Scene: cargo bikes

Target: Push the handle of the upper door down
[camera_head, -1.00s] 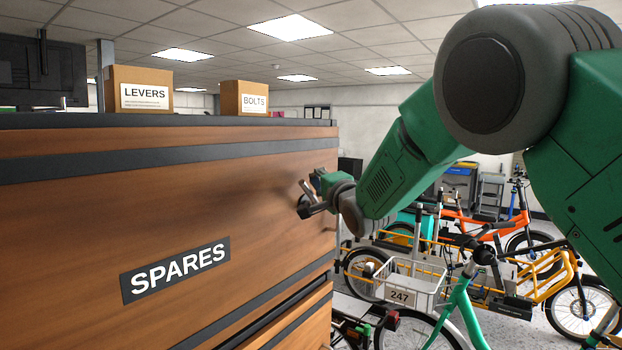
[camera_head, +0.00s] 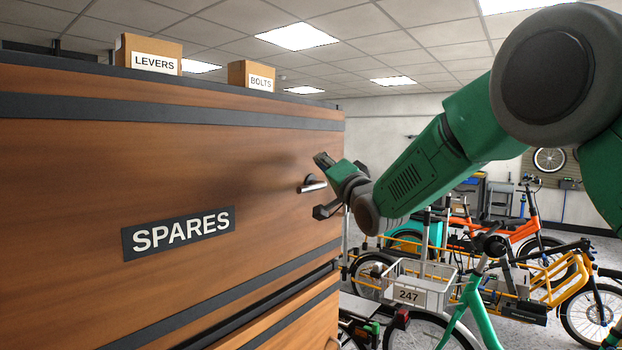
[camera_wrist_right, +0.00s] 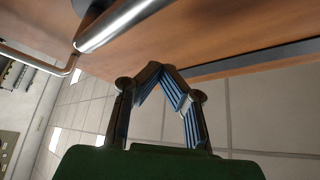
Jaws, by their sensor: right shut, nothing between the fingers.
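The upper door (camera_head: 75,180) is a brown wood panel with a black SPARES label (camera_head: 179,234). It looks shut. Its short metal handle (camera_head: 313,184) sticks out near the right edge, and part of it may be hidden by my gripper. My right gripper (camera_head: 324,162) is at the handle's right end, with its fingers shut and empty. In the wrist view the shut fingertips (camera_wrist_right: 165,73) stand apart from the shiny handle bar (camera_wrist_right: 115,25), with the wood door behind. I cannot tell whether any other part touches the handle. My left gripper is not in view.
Boxes marked LEVERS (camera_head: 148,56) and BOLTS (camera_head: 251,76) stand on the cabinet top. A lower door or drawer (camera_head: 290,325) is below a dark band. Cargo bikes, one with a crate marked 247 (camera_head: 408,295), stand to the right, close beyond the cabinet edge.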

